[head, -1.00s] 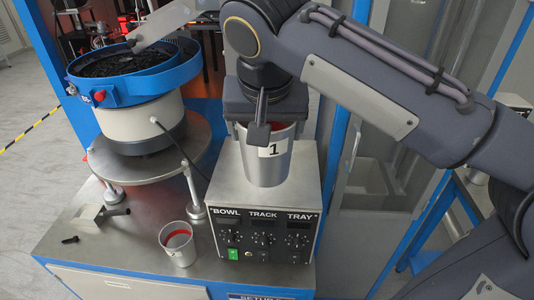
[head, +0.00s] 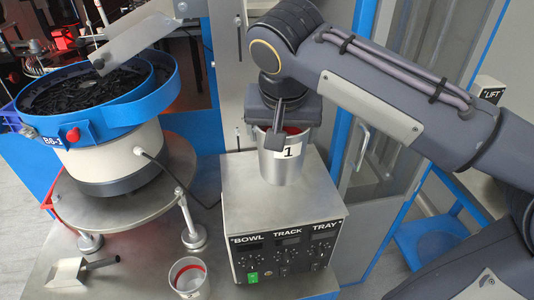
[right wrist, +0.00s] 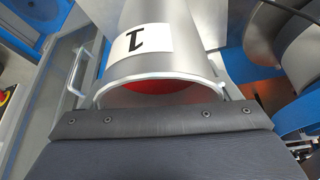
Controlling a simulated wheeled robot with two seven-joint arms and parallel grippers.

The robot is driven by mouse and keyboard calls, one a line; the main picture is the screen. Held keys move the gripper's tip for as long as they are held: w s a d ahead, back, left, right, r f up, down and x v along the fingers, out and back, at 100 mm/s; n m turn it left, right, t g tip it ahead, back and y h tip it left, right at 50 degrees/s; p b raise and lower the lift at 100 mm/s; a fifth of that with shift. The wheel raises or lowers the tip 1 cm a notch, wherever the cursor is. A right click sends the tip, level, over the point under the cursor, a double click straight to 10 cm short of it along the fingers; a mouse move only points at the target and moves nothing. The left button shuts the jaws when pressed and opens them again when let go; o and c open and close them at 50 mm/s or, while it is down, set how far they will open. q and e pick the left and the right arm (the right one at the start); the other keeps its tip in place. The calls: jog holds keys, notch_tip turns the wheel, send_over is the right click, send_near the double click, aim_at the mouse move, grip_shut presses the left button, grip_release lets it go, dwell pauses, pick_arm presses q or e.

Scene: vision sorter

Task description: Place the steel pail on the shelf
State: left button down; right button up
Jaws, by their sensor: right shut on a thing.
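The steel pail (head: 283,163) is a grey metal cup with a white label marked 1 and red inside its rim. My right gripper (head: 281,128) is shut on its rim from above, and the pail hangs upright over the grey control box. I cannot tell whether its base touches the box top. My left gripper is out of view. I cannot pick out the shelf with certainty.
The control box (head: 284,260) has knobs and BOWL, TRACK, TRAY labels. A second small pail (head: 187,277) and a metal scoop (head: 68,272) are on the bench left of it. A blue-rimmed bowl feeder (head: 105,118) stands at left. A blue surface (head: 432,240) shows at lower right.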

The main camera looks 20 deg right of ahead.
jog(key=shift+w+d+f+p, duration=0.1)
jog(key=shift+w+f+p, duration=0.05)
jog(key=shift+w+f, duration=1.5)
jog(key=shift+w+d+f+p, duration=0.1)
jog(key=shift+w+f, duration=1.2)
jog(key=shift+f, duration=0.6)
jog(key=shift+w+d+f+p, duration=0.1)
jog(key=shift+w+f+p, duration=0.05)
jog(key=shift+w+f, duration=1.5)
jog(key=shift+s+f, duration=0.15)
jog(key=shift+s, duration=0.05)
